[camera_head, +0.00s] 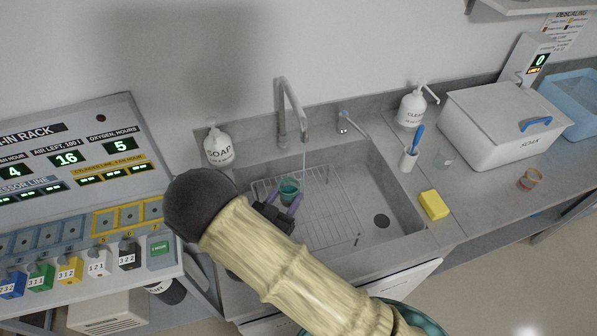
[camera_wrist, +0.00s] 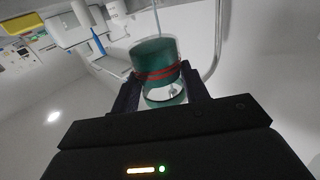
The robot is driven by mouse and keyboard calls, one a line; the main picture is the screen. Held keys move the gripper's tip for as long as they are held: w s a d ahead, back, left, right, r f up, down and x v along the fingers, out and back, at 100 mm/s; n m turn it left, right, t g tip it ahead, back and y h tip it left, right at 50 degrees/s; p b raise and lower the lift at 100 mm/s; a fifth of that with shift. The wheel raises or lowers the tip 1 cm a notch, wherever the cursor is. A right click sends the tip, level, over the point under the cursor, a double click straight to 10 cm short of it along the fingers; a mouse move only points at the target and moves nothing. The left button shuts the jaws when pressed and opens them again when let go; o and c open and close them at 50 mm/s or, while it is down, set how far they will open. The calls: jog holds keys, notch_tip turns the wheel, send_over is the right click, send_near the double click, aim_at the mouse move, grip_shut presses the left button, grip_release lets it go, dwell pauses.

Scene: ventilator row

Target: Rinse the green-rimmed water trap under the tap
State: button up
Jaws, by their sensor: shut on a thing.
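My gripper (camera_head: 283,200) is shut on the green-rimmed water trap (camera_head: 289,187), held over the sink (camera_head: 352,168). In the wrist view the trap (camera_wrist: 155,58) sits between the two fingers, with a green wall, red bands around its middle and a clear part showing a small droplet-like spot. The grey tap (camera_head: 288,106) stands at the sink's back, and a thin stream of water (camera_head: 304,158) falls from its spout. In the wrist view the stream (camera_wrist: 157,18) meets the trap's far end. Whether water collects inside is hidden.
A wire rack (camera_head: 325,215) lies in the sink under my gripper. A soap bottle (camera_head: 218,146) is left; a second small tap (camera_head: 345,123), cleaner bottle (camera_head: 411,105), brush cup (camera_head: 409,157), yellow sponge (camera_head: 433,205), soak box (camera_head: 505,125) and orange-rimmed cup (camera_head: 530,179) are right.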

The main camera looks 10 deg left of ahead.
jog(key=s+r+p, duration=0.2)
jog(key=s+r, duration=0.2)
jog(key=s, duration=0.1)
jog(key=shift+a, duration=0.2)
dwell(0.6)
dwell(0.6)
jog(key=w+d+f+n+y, duration=0.1)
jog(key=w+d+f, duration=0.3)
jog(key=w+d, duration=0.6)
jog(key=w+d+f+n+y, duration=0.1)
jog(key=w+d+f+y, duration=0.15)
jog(key=w+d, duration=0.8)
jog(key=d+f, duration=0.5)
jog(key=d, duration=0.5)
jog(key=shift+w+d+f+n+t+y, duration=0.2)
jog(key=shift+w+d+n+t+y, duration=0.15)
jog(key=shift+w+n+y, duration=0.1)
jog(key=shift+s+r+p, duration=0.1)
jog(key=shift+p, duration=0.2)
